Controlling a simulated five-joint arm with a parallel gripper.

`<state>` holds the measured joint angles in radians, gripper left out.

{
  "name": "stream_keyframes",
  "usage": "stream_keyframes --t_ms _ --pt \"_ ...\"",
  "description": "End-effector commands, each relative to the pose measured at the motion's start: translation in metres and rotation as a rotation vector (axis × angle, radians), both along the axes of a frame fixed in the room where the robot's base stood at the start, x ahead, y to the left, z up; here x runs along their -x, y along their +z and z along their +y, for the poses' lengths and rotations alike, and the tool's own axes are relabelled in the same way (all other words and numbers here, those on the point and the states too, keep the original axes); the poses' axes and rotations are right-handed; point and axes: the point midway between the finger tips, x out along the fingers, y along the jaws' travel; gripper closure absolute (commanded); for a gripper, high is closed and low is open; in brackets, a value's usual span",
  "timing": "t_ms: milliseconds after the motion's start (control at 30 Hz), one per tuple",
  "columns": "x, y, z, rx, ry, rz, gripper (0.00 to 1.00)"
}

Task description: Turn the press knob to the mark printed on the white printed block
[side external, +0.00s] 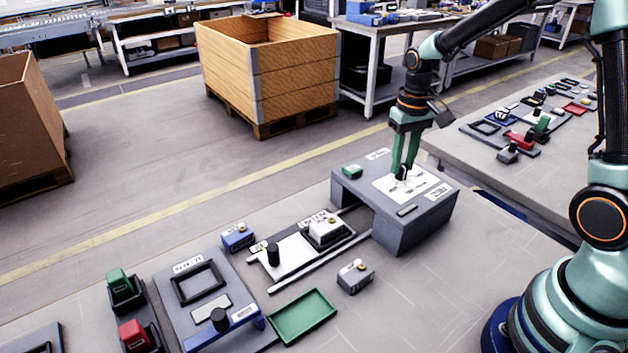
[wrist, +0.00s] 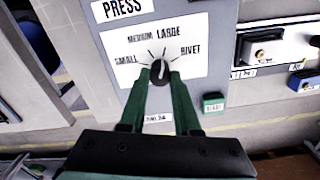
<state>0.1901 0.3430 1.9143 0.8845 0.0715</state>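The black press knob (wrist: 159,73) sits on a white panel lettered SMALL, MEDIUM, LARGE and RIVET. Its pale pointer line is aimed roughly upward, toward the MEDIUM–LARGE side; the exact mark is hard to tell. My gripper (wrist: 159,79) has one green finger on each side of the knob, seemingly touching it. In the side view my gripper (side external: 403,173) reaches down onto the panel of the grey press box (side external: 400,235) and partly hides the knob. The white printed block (side external: 325,230) sits in a dark holder left of the press; its print is too small to read. It also shows in the wrist view (wrist: 263,48).
A green button (side external: 352,171) is on the press top. A blue block (side external: 238,237), a grey block (side external: 356,276) and a green tray (side external: 303,317) are on the table. A plate with a dark frame (side external: 197,283) lies further left. Bare table lies right of the tray.

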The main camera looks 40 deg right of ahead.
Motion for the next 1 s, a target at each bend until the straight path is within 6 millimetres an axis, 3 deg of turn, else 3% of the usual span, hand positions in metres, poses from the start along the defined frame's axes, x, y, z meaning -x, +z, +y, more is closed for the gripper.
stream_keyframes --t_ms 467,1000 --pt "0.0 0.0007 -0.0002 0.0 0.077 0.0 1.0" --pt "-0.0002 0.0012 0.0003 0.0 0.503 -0.001 1.0"
